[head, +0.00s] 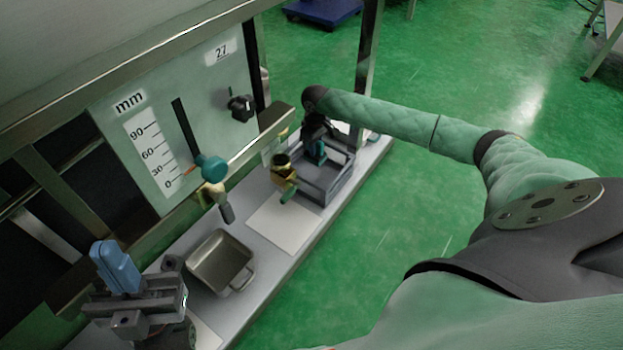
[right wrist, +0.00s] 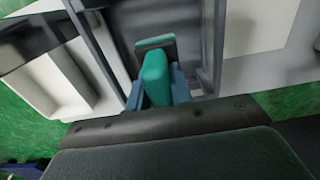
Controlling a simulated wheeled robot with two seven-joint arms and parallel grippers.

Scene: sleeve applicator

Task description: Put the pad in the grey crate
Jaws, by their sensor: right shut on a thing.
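The grey crate (head: 327,184) stands on the bench at the back, open at the top. My right gripper (head: 317,140) reaches over it from the right, pointing down. It is shut on the teal pad (head: 316,153), seen at the crate's opening. In the right wrist view the pad (right wrist: 156,80) stands between the blue fingers, with a dark, teal-edged piece (right wrist: 155,42) beyond it and crate walls around. Whether the pad touches the crate floor is unclear. My left gripper (head: 116,268) is at the lower left, blue fingers up; their gap cannot be judged.
A brass piece with a green handle (head: 285,184) is beside the crate, near a white sheet (head: 285,226). A metal tray (head: 221,262) sits nearer. A panel (head: 185,125) with a millimetre scale, teal slider knob (head: 213,168) and black knob (head: 240,107) rises behind the bench.

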